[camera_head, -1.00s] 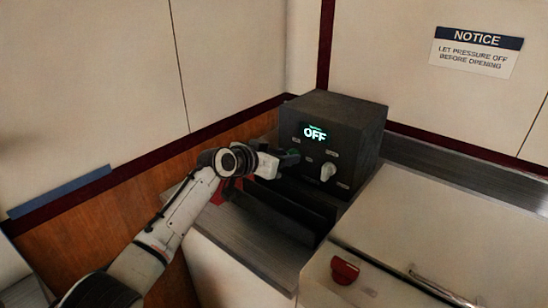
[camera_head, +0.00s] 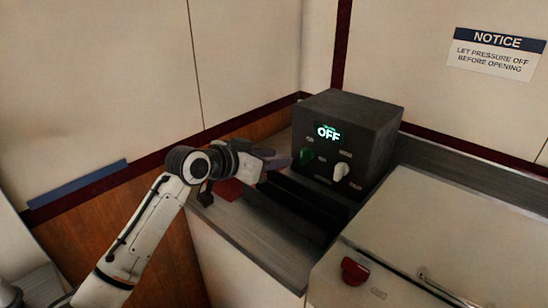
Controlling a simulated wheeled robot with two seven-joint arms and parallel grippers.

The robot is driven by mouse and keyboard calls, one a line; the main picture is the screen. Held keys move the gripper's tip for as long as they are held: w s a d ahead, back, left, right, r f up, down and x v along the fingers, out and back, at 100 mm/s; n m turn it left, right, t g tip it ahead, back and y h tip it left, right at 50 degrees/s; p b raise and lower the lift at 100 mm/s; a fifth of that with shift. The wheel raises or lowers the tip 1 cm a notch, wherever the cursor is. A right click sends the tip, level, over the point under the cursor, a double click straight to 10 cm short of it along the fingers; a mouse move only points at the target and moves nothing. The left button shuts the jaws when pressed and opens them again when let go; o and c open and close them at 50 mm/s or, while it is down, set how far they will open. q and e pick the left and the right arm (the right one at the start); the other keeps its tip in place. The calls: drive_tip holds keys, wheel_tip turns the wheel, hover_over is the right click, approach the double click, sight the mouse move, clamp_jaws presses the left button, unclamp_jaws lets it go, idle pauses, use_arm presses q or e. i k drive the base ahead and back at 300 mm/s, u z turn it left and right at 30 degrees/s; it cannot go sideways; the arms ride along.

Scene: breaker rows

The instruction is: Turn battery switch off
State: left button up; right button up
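A dark box (camera_head: 375,135) stands on the counter with a lit display (camera_head: 327,132) that reads OFF. Below the display are a green knob (camera_head: 306,156) on the left and a white knob (camera_head: 341,171) on the right, with small labels too small to read. A red knob (camera_head: 354,271) sits on the pale front unit. The frames do not show which one is the battery switch. My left gripper (camera_head: 278,161) is just left of the green knob, seemingly apart from it; its finger gap cannot be made out. My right gripper is not in view.
A dark trough (camera_head: 297,206) lies in front of the box, and a red flat piece (camera_head: 229,190) lies on the counter beneath my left gripper. Walls stand close behind and left. The pale surface (camera_head: 430,220) at the right looks mostly clear.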

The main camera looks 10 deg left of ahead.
sight(354, 274)
drive_tip(key=k, duration=1.5)
